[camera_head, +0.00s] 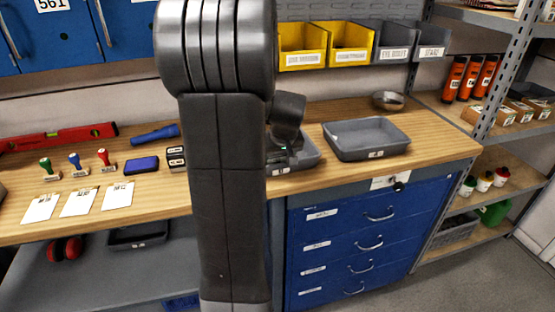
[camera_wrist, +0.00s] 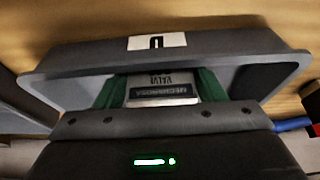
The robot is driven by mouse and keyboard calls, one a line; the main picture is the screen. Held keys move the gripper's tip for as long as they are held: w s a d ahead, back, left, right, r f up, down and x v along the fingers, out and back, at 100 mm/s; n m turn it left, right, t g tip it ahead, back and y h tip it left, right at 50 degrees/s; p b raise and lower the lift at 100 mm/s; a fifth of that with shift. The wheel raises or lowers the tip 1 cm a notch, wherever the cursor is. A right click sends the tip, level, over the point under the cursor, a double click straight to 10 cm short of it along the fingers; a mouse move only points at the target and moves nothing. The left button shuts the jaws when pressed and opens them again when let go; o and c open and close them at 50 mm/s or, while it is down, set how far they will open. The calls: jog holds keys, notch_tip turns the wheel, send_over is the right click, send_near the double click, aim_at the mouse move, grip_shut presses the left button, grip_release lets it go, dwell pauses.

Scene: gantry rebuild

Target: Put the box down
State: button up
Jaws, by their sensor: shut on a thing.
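My gripper (camera_wrist: 159,84) is shut on a small box (camera_wrist: 162,93) with a pale printed label and a dark band. Green finger pads press on both of its sides in the wrist view. A grey tray (camera_wrist: 90,58) with a white tag is right at the box, which overlaps its inside; I cannot tell if the box touches its floor. In the head view my gripper (camera_head: 284,148) is mostly hidden by my arm, over the partly covered left grey tray (camera_head: 309,156). The held box cannot be made out there.
A second, empty-looking grey tray (camera_head: 366,139) stands right on the wooden bench (camera_head: 440,142), with a metal bowl (camera_head: 388,100) behind. Left of my arm lie small black boxes (camera_head: 176,157), a blue pad (camera_head: 141,165), a flashlight (camera_head: 155,134) and stamps. Yellow bins (camera_head: 302,46) hang above.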

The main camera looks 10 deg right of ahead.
jog(key=shift+f, duration=0.1)
jog(key=shift+f, duration=0.15)
jog(key=o, duration=1.1)
jog(key=shift+o, duration=0.2)
jog(key=shift+s+r, duration=0.1)
jog(key=shift+r, duration=0.5)
jog(key=v, duration=1.1)
jog(key=shift+r, duration=0.1)
